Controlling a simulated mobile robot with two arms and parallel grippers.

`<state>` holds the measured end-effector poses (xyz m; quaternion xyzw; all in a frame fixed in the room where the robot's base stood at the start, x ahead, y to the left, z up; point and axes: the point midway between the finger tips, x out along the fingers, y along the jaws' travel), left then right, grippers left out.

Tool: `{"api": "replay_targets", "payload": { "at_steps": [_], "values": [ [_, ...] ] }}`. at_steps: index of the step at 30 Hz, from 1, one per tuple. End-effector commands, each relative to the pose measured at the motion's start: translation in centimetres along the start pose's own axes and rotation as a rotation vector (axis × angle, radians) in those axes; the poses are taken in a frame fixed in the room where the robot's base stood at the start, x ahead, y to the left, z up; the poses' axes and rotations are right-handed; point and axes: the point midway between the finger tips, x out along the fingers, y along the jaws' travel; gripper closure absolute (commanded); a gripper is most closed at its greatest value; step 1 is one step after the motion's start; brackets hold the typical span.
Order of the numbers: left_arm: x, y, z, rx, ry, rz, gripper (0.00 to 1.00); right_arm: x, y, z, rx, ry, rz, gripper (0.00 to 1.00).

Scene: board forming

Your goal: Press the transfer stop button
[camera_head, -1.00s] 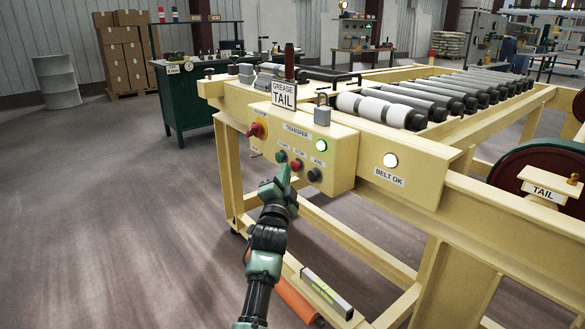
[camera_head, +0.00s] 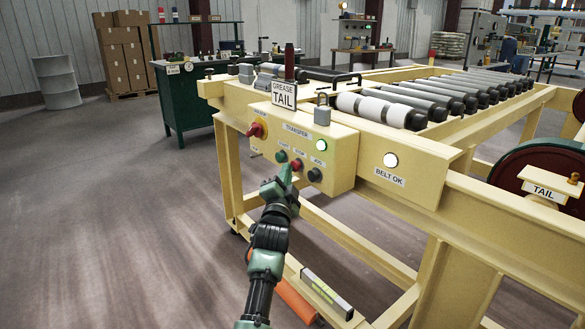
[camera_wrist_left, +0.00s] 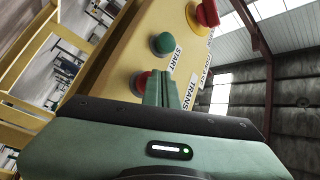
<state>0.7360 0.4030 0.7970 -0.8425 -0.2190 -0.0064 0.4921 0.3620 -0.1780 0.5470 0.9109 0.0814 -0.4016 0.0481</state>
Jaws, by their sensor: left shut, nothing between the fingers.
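The yellow transfer control box (camera_head: 335,165) is on the near end of the roller frame. In the head view, its front has a green button (camera_head: 281,156), a red button (camera_head: 296,165) and a dark button (camera_head: 314,175) in a row. My left gripper (camera_head: 285,173) is shut and empty, its fingertips just below and left of the red button. In the left wrist view the fingertips (camera_wrist_left: 167,88) overlap the red button (camera_wrist_left: 140,82), partly hidden by the gripper; I cannot tell if they touch. The green START button (camera_wrist_left: 163,44) is above. My right gripper is not in view.
A padlock (camera_head: 322,111) stands on top. A spirit level (camera_head: 326,293) lies on the lower frame rail. The floor at left is clear.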

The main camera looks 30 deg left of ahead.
Motion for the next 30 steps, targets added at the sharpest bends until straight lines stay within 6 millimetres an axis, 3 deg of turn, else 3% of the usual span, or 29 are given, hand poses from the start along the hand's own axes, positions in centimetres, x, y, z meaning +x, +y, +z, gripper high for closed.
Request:
{"api": "replay_targets", "payload": {
  "at_steps": [21, 30],
  "values": [
    [0.27, 0.18, -0.22, -0.001, 0.0, 0.0, 1.0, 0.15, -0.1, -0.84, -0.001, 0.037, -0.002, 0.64],
    [0.11, 0.04, -0.12, 0.0, 0.0, 0.0, 1.0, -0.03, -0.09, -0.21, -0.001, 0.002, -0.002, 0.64]
  ]
}}
